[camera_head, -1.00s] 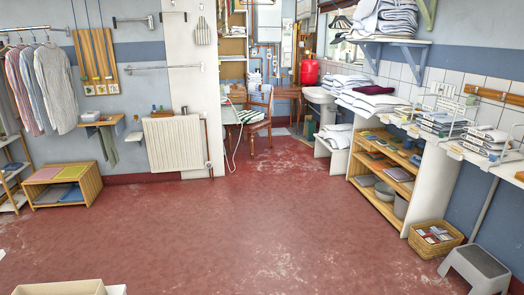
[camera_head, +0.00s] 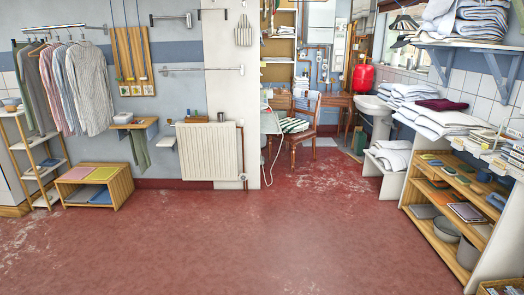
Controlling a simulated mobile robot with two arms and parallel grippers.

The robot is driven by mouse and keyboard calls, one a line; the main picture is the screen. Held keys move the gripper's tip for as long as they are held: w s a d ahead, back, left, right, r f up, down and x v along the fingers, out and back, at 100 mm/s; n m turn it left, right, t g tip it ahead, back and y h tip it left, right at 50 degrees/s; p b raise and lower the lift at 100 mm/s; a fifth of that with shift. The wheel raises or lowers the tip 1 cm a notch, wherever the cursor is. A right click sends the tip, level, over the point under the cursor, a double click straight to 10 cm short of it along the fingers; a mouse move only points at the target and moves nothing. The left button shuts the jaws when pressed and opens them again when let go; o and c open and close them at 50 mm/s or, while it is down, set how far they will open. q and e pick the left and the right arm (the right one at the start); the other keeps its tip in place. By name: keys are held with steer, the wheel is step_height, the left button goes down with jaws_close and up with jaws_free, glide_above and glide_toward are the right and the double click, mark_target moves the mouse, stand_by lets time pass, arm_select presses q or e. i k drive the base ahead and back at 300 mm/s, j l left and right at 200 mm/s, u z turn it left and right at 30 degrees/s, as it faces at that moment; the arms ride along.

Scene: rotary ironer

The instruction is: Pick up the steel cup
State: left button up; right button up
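I cannot pick out the steel cup for certain. A small greyish object (camera_head: 221,116) stands at the right end of the ledge above the white radiator (camera_head: 208,151), on the far wall. It is too small to tell whether it is the cup. Neither of my grippers shows in the head view.
Open red floor (camera_head: 200,240) lies ahead. A low wooden bench (camera_head: 119,190) and hanging shirts (camera_head: 88,85) are at left. A chair (camera_head: 299,122) stands at the back. An open shelf unit (camera_head: 425,215) and folded linen (camera_head: 435,122) line the right.

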mark_target(221, 116)
steer(key=i+j+u, duration=0.1)
steer(key=i, duration=2.15)
steer(key=i+u, duration=0.15)
steer(key=i, duration=0.95)
steer(key=i+l+u, duration=0.1)
steer(key=i, duration=1.05)
